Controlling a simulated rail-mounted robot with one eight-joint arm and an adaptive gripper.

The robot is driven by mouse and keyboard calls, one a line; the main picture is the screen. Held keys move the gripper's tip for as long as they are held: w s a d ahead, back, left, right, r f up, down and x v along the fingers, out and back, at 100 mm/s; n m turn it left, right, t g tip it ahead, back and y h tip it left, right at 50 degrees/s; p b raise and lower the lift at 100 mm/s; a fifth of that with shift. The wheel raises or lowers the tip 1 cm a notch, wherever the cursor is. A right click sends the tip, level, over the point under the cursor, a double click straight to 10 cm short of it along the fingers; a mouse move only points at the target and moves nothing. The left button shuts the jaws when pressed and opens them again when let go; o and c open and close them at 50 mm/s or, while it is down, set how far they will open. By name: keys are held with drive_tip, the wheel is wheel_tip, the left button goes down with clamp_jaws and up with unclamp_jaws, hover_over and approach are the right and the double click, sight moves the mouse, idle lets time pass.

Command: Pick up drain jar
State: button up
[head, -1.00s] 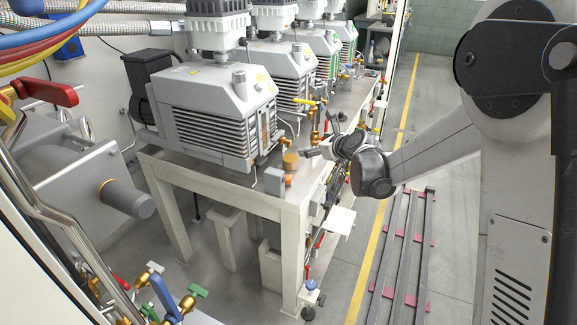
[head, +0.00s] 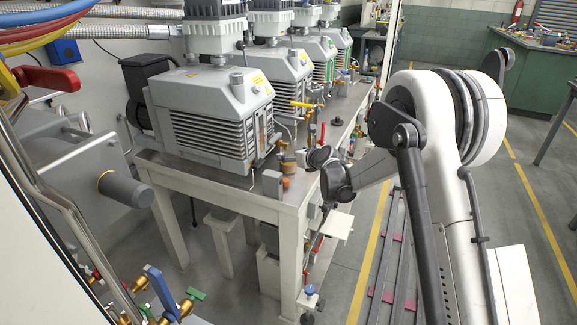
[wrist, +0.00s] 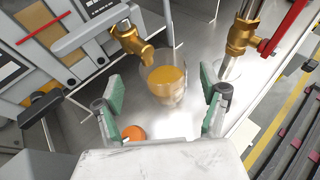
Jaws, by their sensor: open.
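The drain jar (wrist: 166,82) is a clear open cup with amber liquid. It stands upright on the metal bench top, just under a brass drain tap (wrist: 132,42) in the wrist view. In the head view the jar (head: 288,160) is small, at the bench's front corner by the nearest pump. My gripper (wrist: 163,98) is open, its green-padded fingers on either side and short of the jar, with visible gaps. In the head view my gripper (head: 308,160) is just right of the jar, partly hidden by my wrist.
The grey pump (head: 208,115) stands behind the jar. A brass valve with a red handle (wrist: 284,28) rises to the jar's right. An orange knob (wrist: 134,132) lies near my left finger. The floor right of the bench has dark rails (head: 392,250).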

sight(285, 152)
drive_tip(key=x, duration=0.2)
drive_tip(key=b+x, duration=0.1)
drive_tip(key=x, duration=0.1)
drive_tip(key=shift+w+d+f, duration=0.15)
drive_tip(key=shift+f, duration=0.2)
drive_tip(key=shift+w+a+f, duration=0.15)
drive_tip(key=shift+w+a, duration=0.1)
drive_tip(key=shift+w, duration=0.15)
drive_tip(key=shift+c, duration=0.3)
drive_tip(key=c, duration=1.5)
